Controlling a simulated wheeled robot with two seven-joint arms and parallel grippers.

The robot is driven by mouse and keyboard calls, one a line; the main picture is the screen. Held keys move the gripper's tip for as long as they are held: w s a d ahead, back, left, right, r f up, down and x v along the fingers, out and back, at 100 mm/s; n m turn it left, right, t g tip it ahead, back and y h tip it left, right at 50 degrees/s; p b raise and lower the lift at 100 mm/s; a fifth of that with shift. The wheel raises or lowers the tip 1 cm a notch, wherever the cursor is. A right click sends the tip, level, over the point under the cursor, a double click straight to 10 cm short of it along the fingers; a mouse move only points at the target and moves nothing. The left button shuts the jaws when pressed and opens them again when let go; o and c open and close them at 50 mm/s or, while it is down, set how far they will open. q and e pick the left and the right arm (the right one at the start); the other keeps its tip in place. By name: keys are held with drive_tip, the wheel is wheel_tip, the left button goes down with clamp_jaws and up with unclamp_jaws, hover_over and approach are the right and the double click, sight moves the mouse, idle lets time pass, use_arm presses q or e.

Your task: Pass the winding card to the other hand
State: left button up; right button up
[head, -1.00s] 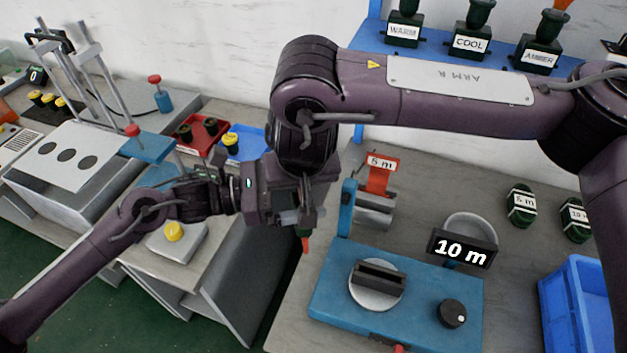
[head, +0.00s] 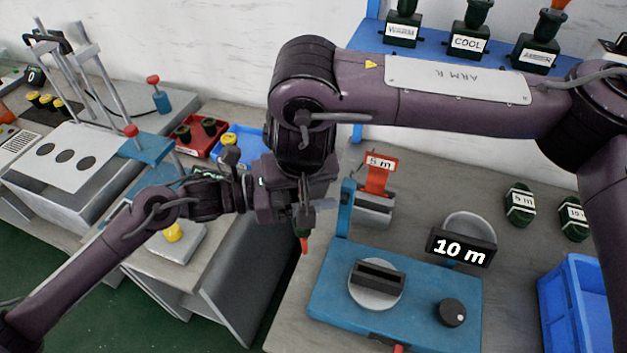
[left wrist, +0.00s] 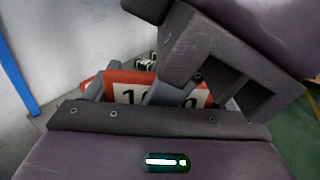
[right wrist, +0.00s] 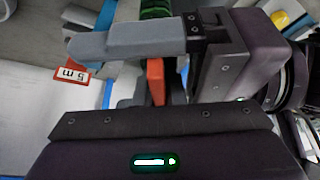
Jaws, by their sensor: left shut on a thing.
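The winding card shows in the left wrist view as a red-bordered card (left wrist: 130,88) with a white label, partly hidden by grey finger parts. In the head view, its red end (head: 304,245) hangs below the two hands. An orange-red strip of it (right wrist: 156,80) shows in the right wrist view. My left gripper (head: 305,212) is shut on the card; its grey finger (right wrist: 125,42) also shows in the right wrist view. My right gripper (left wrist: 215,80) is close against the left one, at the card. Its fingertips are mostly hidden, so its opening is unclear.
Below the hands is a blue winding fixture (head: 330,300) with a slotted turntable (head: 377,285) and a "10 m" display (head: 462,248). A red "5 m" card (head: 381,172) stands in a holder behind. A blue crate (head: 575,300) is at right. A gap separates the two benches.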

drive_tip(key=o, duration=0.5)
drive_tip(key=shift+c, duration=0.2)
